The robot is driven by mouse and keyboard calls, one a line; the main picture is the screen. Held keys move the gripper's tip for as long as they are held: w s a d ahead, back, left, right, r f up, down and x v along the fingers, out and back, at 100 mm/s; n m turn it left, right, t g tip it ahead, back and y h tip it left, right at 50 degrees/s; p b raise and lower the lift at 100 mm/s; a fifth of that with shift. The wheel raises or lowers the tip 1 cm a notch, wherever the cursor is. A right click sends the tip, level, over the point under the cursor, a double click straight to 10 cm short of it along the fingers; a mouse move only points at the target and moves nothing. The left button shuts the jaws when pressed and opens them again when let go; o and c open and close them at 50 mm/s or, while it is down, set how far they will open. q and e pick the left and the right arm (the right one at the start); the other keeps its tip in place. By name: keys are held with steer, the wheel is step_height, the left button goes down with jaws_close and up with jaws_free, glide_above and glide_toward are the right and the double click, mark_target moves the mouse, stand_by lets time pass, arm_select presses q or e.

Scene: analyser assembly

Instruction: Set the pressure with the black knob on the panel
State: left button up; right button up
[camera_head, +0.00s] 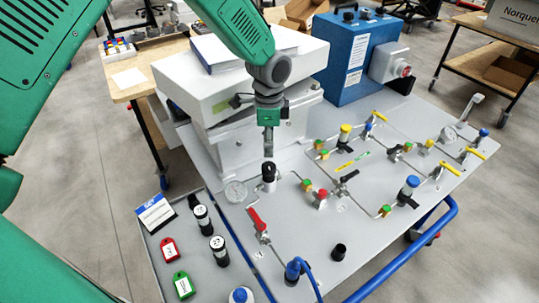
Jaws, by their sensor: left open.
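The panel (320,240) is a light grey board with valves, fittings and gauges. The black knob (268,171) stands upright on it, just right of a round pressure gauge (235,191). My left gripper (268,152) points straight down directly above the black knob, with its tips close to the knob's top. The gripper is open and seen narrow side on; whether it touches the knob I cannot tell. A second black cap-like part (338,252) sits nearer the panel's front. My right gripper is out of view.
A white analyser box (190,85) and a blue box (345,60) stand behind the knob. A red-handled valve (258,221) is in front of it. A tray (205,285) with black cylinders and tags is at left. A blue rail (400,262) edges the panel.

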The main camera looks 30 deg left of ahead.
arm_select(q)
step_height(320, 180, up, 2)
steer(key=shift+r, duration=0.2)
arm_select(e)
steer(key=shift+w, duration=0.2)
arm_select(q)
steer(key=n+t+h+b, duration=0.15)
steer(key=n+t, duration=0.25)
steer(key=n, duration=0.5)
glide_toward(268, 166)
steer(key=x, duration=1)
steer(key=shift+f+b, duration=0.15)
steer(key=shift+b, duration=0.2)
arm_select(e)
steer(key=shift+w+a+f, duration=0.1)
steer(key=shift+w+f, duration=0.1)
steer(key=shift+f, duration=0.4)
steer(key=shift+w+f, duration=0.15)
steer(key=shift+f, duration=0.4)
